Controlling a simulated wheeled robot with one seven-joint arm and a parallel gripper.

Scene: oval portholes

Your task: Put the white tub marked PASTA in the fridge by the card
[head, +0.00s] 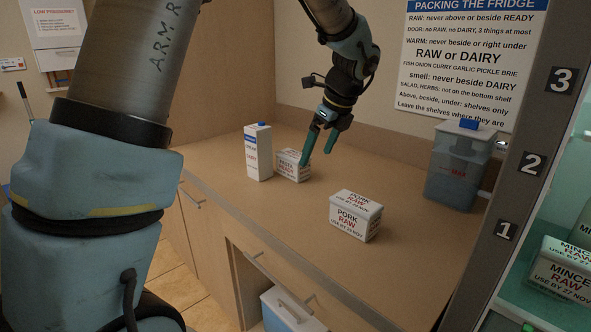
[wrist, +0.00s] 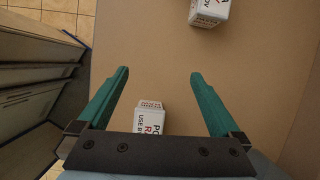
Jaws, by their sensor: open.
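The white tub marked PASTA (head: 290,167) stands on the counter beside a tall carton, lettered in red below its name. In the wrist view a white tub with READY on it (wrist: 208,10) is cut off by the top edge; it looks like the same tub. My gripper (head: 320,142) is open and empty, fingers pointing down above the counter, overlapping the PASTA tub's right edge in the head view. In the wrist view the spread fingers (wrist: 158,72) have a PORK tub (wrist: 151,119) partly hidden below my palm. The fridge (head: 560,215) is at right, its interior partly visible.
The PORK RAW tub (head: 355,214) stands nearer on the counter. The DAIRY carton (head: 258,152) is left of the PASTA tub. A blue-lidded RAW container (head: 460,165) stands by the fridge. MINCE RAW (head: 562,270) sits inside the fridge. The rules card (head: 470,60) hangs on the wall.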

